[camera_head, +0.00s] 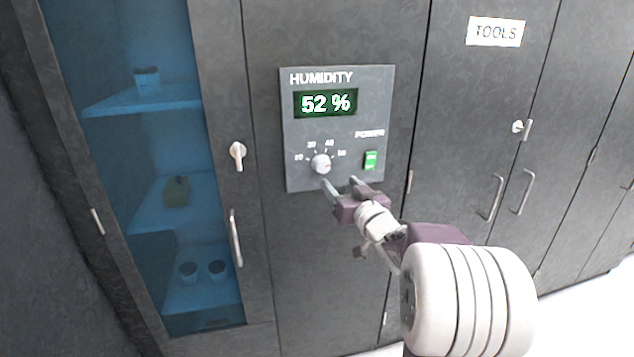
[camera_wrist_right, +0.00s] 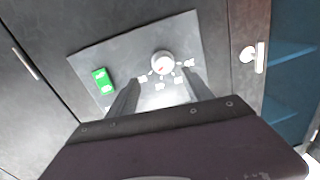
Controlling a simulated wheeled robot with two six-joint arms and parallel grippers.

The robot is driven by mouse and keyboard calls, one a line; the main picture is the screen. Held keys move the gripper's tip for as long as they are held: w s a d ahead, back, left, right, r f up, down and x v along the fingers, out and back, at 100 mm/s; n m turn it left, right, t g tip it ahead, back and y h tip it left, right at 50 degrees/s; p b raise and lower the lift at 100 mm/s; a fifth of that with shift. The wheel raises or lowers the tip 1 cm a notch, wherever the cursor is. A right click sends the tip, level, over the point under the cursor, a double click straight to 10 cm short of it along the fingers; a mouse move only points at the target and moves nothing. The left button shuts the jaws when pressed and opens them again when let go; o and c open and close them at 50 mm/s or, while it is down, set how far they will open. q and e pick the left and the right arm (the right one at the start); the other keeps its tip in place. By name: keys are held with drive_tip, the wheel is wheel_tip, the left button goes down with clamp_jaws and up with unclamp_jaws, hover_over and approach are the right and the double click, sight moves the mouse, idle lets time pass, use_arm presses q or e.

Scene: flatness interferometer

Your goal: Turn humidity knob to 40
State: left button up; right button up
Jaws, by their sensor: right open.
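The humidity panel (camera_head: 300,135) is a grey plate on a dark cabinet door. Its display (camera_head: 326,103) reads 52 %. The round white humidity knob (camera_head: 321,164) sits low on the panel under a scale marked from 20 upward. My left gripper is not in view.
A green power switch (camera_head: 371,160) is right of the knob; it also shows in the right wrist view (camera_wrist_right: 103,81). A white latch (camera_head: 238,152) and a glass-fronted cabinet (camera_head: 150,150) are to the left. Doors with handles (camera_head: 496,197) and a TOOLS label (camera_head: 495,31) are to the right.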

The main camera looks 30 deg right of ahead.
sight(325, 168)
drive_tip(key=w, duration=0.8)
drive_tip(key=shift+w+d+r, duration=0.1)
drive_tip(key=shift+w+d, duration=0.15)
drive_tip(key=shift+w, duration=0.3)
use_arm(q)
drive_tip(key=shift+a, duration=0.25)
use_arm(e)
clamp_jaws()
